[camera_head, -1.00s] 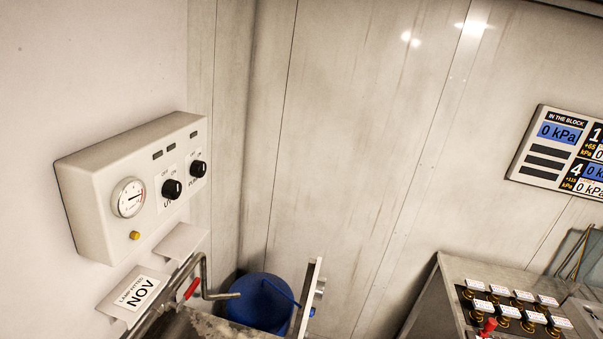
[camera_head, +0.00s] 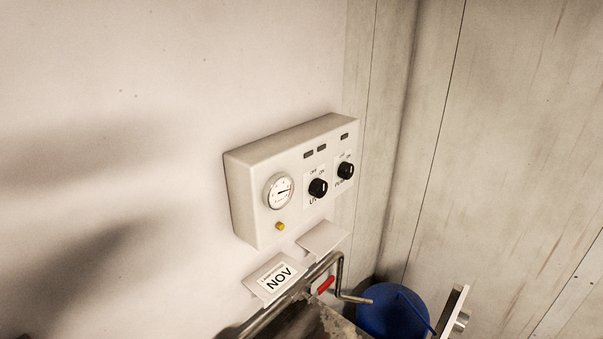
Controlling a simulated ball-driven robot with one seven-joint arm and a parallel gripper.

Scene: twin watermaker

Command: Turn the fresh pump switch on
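A white control box (camera_head: 243,205) is fixed to the left wall, near the middle of the view. It carries a round gauge (camera_head: 279,191), a yellow button (camera_head: 280,226) and two black rotary switches. The left switch (camera_head: 318,188) has a label that reads like UV. The right switch (camera_head: 346,171) has a label that looks like PUMP, but it is small and tilted. Off and on marks above the switches are too small to read surely. My gripper is not in view.
Below the box are a card reading NOV (camera_head: 279,279), a bent metal pipe (camera_head: 341,280) with a red handle (camera_head: 326,285), and a blue round container (camera_head: 390,312). A pale panel edge (camera_head: 451,311) stands at the lower right. The wall left of the box is bare.

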